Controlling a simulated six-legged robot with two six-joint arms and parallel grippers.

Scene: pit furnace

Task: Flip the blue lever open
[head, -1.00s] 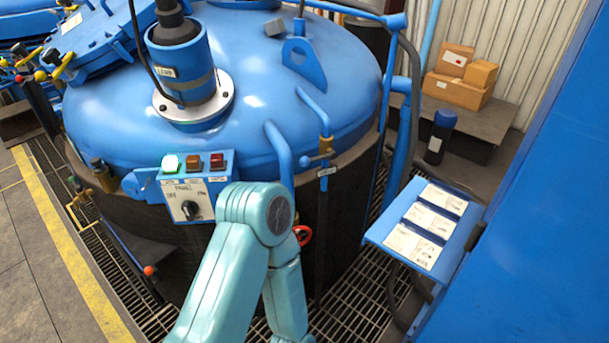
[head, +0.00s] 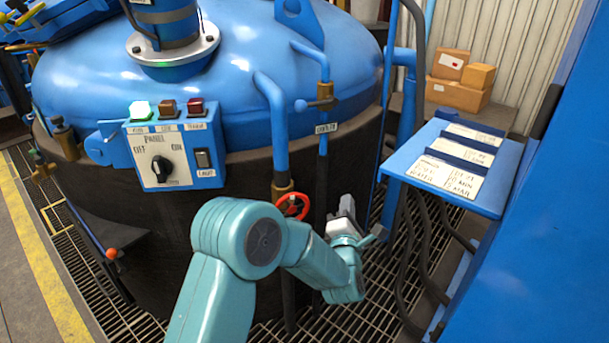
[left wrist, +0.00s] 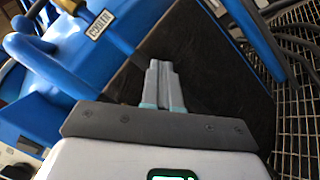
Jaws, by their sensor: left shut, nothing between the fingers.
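The blue lever (head: 303,106) is a short handle with a ball end. It points left, across its pipe, from a brass valve (head: 325,97) on the right side of the blue furnace lid. A small label (head: 326,128) hangs on the pipe below it. My right gripper is out of view.
A red handwheel (head: 292,206) sits left of my left gripper on the neighbouring pipe. A control panel (head: 165,155) is further left. A blue stand with cards (head: 492,196) and hanging hoses is on the right. Metal grating (head: 375,270) covers the floor.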

